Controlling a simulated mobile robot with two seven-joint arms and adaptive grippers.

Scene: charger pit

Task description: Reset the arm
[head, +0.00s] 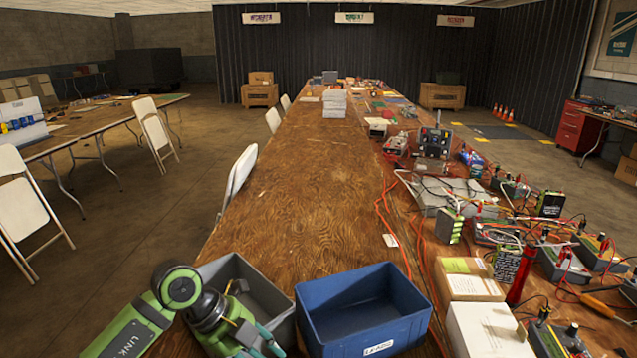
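My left arm, green and black, comes in from the lower left. Its gripper (262,341) with teal fingers points down over the grey bin (259,280), at the bin's near side. The fingers are small and partly hidden by the wrist, so their opening is unclear. I cannot tell whether they touch the bin. My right gripper is out of view.
A blue bin (363,309) with a white label stands right of the grey bin on the long wooden table (310,190). Boxes (468,278), chargers and red cables crowd the table's right side. The table's middle is clear. White folding chairs (238,176) stand along its left edge.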

